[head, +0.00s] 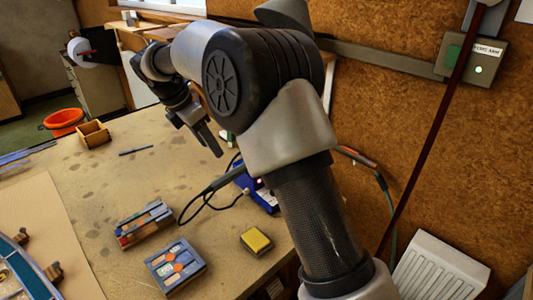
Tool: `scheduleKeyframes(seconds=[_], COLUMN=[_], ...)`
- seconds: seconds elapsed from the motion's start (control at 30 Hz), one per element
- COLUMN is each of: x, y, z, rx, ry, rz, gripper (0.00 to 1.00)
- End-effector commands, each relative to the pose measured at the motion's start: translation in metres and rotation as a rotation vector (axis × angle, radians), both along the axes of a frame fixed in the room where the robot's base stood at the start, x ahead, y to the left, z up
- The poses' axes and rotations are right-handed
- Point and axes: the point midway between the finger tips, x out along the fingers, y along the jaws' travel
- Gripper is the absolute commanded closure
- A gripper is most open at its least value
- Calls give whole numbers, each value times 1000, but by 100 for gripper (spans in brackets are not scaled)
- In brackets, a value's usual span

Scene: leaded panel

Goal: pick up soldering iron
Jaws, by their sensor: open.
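A soldering iron, as it appears, with a dark slim handle (222,180) lies slanted beside a blue station (262,198) on the workbench. A black cable loops from it to the left and back towards the station. The station is partly hidden behind my arm. My gripper (207,143) is above the bench, up and slightly left of the handle, pointing down and to the right. It is apart from the iron and holds nothing that I can see. The exact gap between its fingers is hard to see from here.
A box of coloured strips (145,222), a grey tray with orange pieces (176,266) and a yellow sponge (256,241) stand near the iron. A dark pen-like tool (136,150) lies further back. The bench around that tool is clear. A leaded panel (22,270) lies front left.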

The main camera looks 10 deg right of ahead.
Motion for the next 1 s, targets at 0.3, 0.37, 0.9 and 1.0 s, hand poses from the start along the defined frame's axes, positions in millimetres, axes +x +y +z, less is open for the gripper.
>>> scheduleKeyframes(seconds=[0.3, 0.37, 0.9, 1.0], x=[13, 15, 27, 30], y=[-25, -28, -50, -53], z=[-65, -76, -132, -143], rx=[-1, -1, 0, 1], ry=[4, 3, 2, 0], rz=[-5, -5, -5, -5], gripper=[54, 54, 54, 54])
